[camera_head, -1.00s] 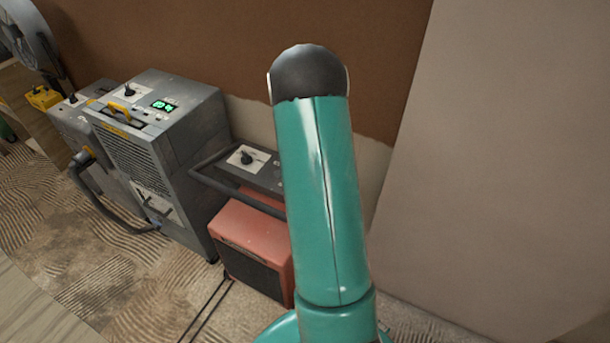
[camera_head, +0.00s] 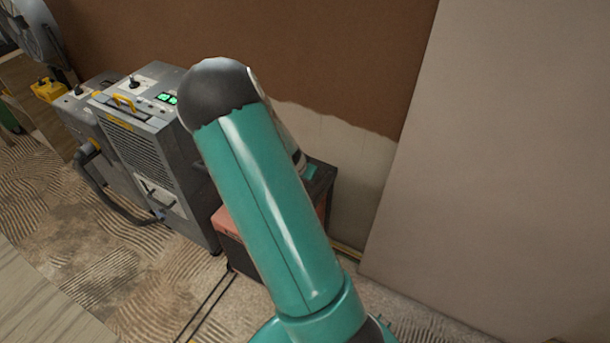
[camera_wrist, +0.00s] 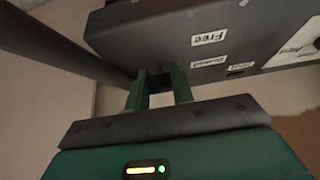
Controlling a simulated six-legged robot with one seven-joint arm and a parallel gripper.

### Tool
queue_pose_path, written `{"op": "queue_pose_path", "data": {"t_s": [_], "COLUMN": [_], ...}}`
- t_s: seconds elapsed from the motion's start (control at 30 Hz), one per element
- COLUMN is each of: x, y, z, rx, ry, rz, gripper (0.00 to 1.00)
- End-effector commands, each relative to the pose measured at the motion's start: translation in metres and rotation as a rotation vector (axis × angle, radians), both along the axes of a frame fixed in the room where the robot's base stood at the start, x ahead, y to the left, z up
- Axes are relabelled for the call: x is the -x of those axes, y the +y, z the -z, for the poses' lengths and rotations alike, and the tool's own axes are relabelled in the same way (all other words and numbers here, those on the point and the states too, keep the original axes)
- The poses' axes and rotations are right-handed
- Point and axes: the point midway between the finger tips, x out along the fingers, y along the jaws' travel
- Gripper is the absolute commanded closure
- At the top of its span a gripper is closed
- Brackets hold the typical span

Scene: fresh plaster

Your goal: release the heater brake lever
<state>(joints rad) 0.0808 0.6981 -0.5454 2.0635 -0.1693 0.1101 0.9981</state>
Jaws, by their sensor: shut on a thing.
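The heater is a red box (camera_head: 226,222) with a dark top frame, against the wall in the head view. My teal arm hides most of it. In the wrist view its dark grey panel (camera_wrist: 165,38) carries a white label reading "Free" and smaller labels. My gripper (camera_wrist: 160,88) has its two green fingers at the panel's lower edge, closed around a small dark part, which I take to be the brake lever (camera_wrist: 157,82). Most of the lever is hidden between the fingers, so its position is hard to tell. The fingers are hidden in the head view.
A grey dehumidifier-like machine (camera_head: 150,150) with a green display stands left of the heater. A dark bar (camera_wrist: 60,45) crosses the wrist view's upper left. A large pale board (camera_head: 490,170) stands to the right. A cable lies on the floor in front.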

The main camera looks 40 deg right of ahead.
Motion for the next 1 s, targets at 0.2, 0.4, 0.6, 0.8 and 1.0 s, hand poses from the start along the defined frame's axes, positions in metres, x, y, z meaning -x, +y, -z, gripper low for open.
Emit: {"op": "queue_pose_path", "data": {"t_s": [0.2,0.4,0.6,0.8,1.0], "x": [0.000,0.000,0.000,0.000,0.002], "y": [0.000,0.000,0.000,0.001,0.012], "z": [0.000,0.000,0.000,-0.001,-0.022], "rx": [0.003,0.002,0.001,0.001,0.001], "ry": [-0.001,-0.001,0.000,0.000,-0.003], "rz": [0.001,0.000,0.000,0.000,-0.002], "gripper": [0.99,0.69,0.55,0.55,0.55]}}
